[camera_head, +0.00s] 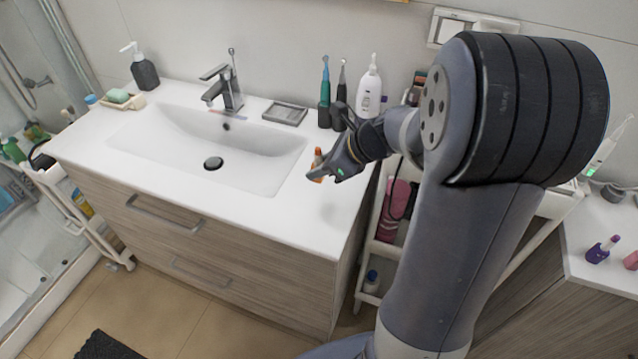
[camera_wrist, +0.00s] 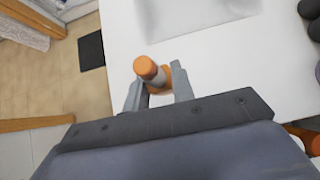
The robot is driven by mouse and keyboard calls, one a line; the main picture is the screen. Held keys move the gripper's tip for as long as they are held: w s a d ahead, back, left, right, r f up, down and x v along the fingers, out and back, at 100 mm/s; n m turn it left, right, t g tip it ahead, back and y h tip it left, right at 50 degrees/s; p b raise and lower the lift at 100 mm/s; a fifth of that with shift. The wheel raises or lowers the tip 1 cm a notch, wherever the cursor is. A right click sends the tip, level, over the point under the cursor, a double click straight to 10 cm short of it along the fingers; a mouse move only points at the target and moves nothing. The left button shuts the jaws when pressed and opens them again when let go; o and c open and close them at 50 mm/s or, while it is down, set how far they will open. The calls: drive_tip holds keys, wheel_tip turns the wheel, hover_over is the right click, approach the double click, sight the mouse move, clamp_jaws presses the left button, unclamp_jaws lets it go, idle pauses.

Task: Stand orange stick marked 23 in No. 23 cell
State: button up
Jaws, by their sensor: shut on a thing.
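An orange stick with a pale grey band (camera_head: 317,160) is held by my gripper (camera_head: 326,170) just above the right part of the white counter, beside the sink. In the wrist view the orange stick (camera_wrist: 148,68) sits between the two grey fingers of my gripper (camera_wrist: 156,84), which press on it from both sides. Its rounded orange end points toward the camera, tilted in that picture. I cannot read a number on it, nor tell whether its foot touches the counter. I cannot make out a No. 23 cell in either view; my arm hides much of the cart right of the counter.
The sink (camera_head: 205,150) lies left of my gripper. A white cart (camera_head: 386,250) stands right of the vanity. The counter's front right is clear.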

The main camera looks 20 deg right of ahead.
wheel_tip(320, 180, down, 7)
drive_tip(key=shift+f+b, duration=0.15)
drive_tip(key=shift+b, duration=0.2)
drive_tip(key=shift+f, duration=0.2)
drive_tip(key=o, duration=1)
drive_tip(key=shift+r, duration=0.15)
